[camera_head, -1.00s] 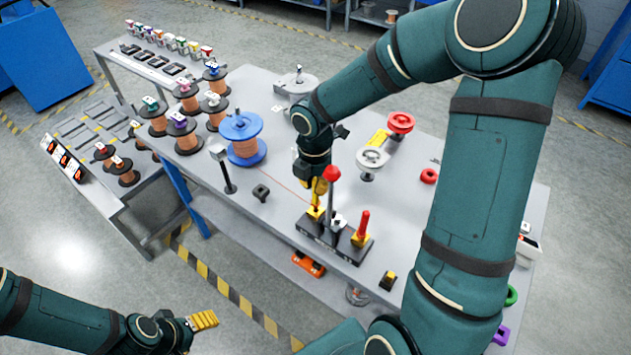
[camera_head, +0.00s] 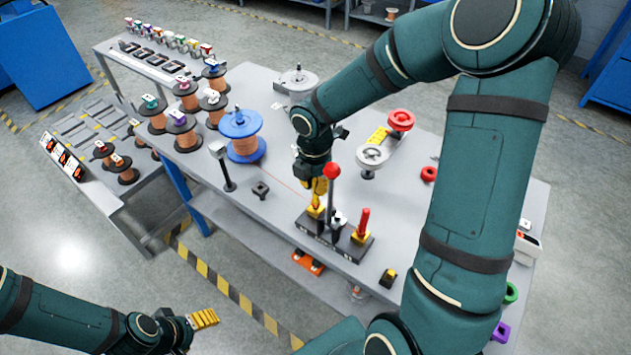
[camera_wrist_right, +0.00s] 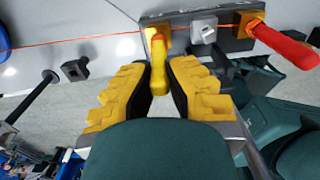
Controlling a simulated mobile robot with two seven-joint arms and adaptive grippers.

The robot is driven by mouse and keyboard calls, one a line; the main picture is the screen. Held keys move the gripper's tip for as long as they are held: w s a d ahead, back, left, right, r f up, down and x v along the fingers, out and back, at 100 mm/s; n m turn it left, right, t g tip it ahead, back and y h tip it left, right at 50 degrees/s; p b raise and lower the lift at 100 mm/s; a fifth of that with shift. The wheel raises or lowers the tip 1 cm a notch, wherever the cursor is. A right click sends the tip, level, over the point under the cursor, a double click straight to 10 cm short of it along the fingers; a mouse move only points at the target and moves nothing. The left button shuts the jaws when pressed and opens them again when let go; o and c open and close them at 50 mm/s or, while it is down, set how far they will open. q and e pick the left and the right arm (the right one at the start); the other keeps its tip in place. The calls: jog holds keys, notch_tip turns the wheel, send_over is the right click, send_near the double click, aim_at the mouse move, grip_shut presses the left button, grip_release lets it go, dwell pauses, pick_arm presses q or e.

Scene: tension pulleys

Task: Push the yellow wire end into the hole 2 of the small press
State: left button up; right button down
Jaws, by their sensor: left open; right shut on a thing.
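The small press (camera_head: 345,252) has a dark base and stands near the table's front edge. It carries a red-knobbed lever (camera_head: 331,171) and a red handle (camera_head: 363,222) over a yellow block (camera_head: 361,239). The yellow wire end (camera_wrist_right: 158,75) is between my right gripper's yellow fingers (camera_wrist_right: 158,92), at the left end of the press. In the head view the right gripper (camera_head: 319,189) points down there, partly behind the lever. I cannot tell how deep the wire end sits, and hole 2 is not distinguishable. My left gripper (camera_head: 204,319) is open and empty, off the table at lower left.
A thin orange wire (camera_wrist_right: 90,38) runs from the blue spool (camera_head: 240,126) to the press. A dark post (camera_head: 227,175) and a small dark block (camera_head: 261,190) stand left of the press. Pulleys (camera_head: 373,156) stand behind it. Several spools stand at the table's left end.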

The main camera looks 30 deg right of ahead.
jog(key=shift+f+b, duration=0.3)
jog(key=shift+f, duration=0.25)
dwell(0.7)
dwell(0.4)
jog(key=c, duration=1.1)
grip_release()
jog(key=shift+o, duration=0.2)
jog(key=o, duration=0.5)
jog(key=shift+r+p, duration=3.5)
jog(key=shift+r, duration=0.05)
